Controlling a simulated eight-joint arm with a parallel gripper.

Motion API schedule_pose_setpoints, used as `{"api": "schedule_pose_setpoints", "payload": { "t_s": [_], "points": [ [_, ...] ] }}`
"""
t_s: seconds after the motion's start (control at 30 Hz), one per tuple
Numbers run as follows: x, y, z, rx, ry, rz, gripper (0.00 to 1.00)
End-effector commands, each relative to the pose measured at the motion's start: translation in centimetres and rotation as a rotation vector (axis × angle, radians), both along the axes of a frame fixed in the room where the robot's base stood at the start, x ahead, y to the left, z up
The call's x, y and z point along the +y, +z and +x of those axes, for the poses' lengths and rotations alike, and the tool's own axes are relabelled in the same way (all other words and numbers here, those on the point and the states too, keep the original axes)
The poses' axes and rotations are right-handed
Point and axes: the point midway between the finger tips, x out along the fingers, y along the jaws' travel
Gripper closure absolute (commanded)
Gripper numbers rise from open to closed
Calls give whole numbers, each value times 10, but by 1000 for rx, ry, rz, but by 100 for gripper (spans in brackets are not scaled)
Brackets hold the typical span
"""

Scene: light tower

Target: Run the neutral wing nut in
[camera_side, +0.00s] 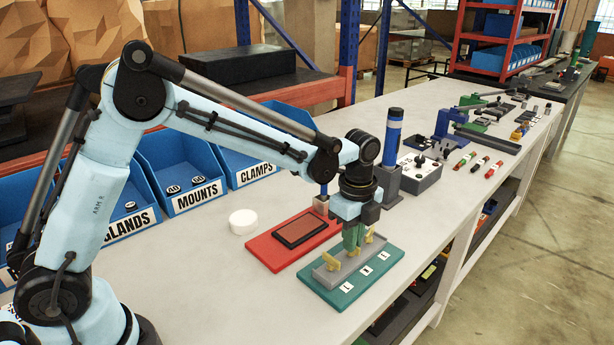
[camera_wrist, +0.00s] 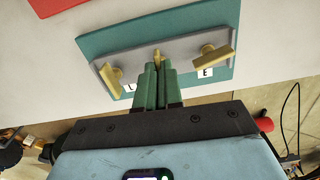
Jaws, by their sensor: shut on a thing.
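A teal base plate (camera_side: 330,292) carries a grey terminal block (camera_side: 328,275) with three brass wing nuts and three white labels. My gripper (camera_side: 353,243), with green fingers, points down at the block. In the wrist view my gripper (camera_wrist: 157,68) is shut on the middle wing nut (camera_wrist: 157,54), whose top shows between the fingertips. The left wing nut (camera_wrist: 112,77) is beside the label L, and the right wing nut (camera_wrist: 214,57) is beside the label E. The middle label is hidden behind the fingers in the wrist view and too small to read in the side view.
A white round piece (camera_side: 243,221) is further left. A blue-topped cylinder (camera_side: 392,140) and a grey control box (camera_side: 420,172) stand behind my gripper. Blue bins (camera_side: 185,170) line the back.

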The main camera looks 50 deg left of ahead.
Motion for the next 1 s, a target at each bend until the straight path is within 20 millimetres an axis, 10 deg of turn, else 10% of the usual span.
{"api": "schedule_pose_setpoints", "payload": {
  "t_s": [1.0],
  "points": [
    [0, 1, 0, 0, -951, -1, 100]
  ]
}}
